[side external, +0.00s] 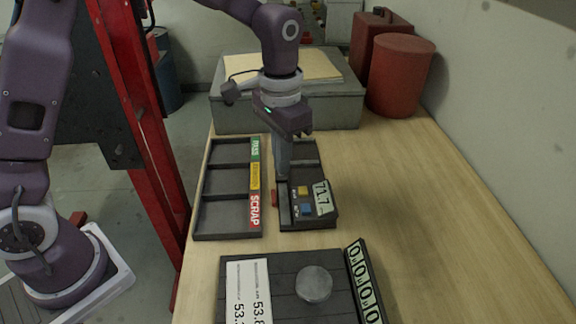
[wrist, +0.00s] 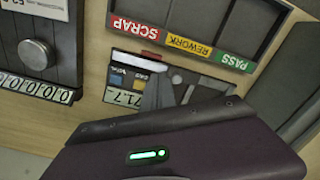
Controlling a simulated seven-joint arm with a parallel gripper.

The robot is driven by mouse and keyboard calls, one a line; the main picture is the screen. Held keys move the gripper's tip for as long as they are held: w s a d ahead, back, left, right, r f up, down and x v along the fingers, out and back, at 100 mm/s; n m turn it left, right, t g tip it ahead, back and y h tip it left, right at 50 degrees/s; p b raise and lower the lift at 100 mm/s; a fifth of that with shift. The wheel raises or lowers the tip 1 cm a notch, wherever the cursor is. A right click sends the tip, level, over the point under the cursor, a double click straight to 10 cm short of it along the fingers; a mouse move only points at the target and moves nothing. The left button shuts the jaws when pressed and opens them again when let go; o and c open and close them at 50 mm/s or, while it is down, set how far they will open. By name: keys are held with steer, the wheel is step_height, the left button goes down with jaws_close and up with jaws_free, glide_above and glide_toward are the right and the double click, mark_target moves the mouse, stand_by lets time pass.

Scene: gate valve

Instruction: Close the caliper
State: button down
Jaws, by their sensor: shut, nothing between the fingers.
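The caliper (side external: 308,215) is a dark unit lying on the bench, with a display reading 71.7 and a yellow and a blue button. It also shows in the wrist view (wrist: 122,97), partly covered by my gripper. A small red part (side external: 274,198) sits at its left side, and a dark frame runs back behind it. My gripper (side external: 283,177) is shut and empty, pointing down at the left rear of the display. Its grey fingers also show in the wrist view (wrist: 160,84). I cannot tell whether the fingertips touch the caliper.
A sorting tray (side external: 263,190) labelled PASS, REWORK and SCRAP lies left of the caliper, its compartments empty. In front is a dark scale (side external: 285,270) with a round grey knob and a row of zeros. A grey box (side external: 345,108) and red canister (side external: 400,75) stand behind. The bench's right is clear.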

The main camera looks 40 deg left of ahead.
mark_target(298, 166)
steer(key=shift+f, duration=0.1)
steer(key=shift+f, duration=1.8)
steer(key=shift+w, duration=0.1)
steer(key=shift+w+a, duration=1.25)
steer(key=shift+a, duration=0.1)
steer(key=shift+w, duration=0.1)
steer(key=shift+w+a, duration=0.6)
steer(key=shift+a, duration=0.1)
steer(key=shift+w+a, duration=0.15)
steer(key=shift+w, duration=0.05)
steer(key=shift+w+a, duration=0.6)
steer(key=shift+a, duration=0.05)
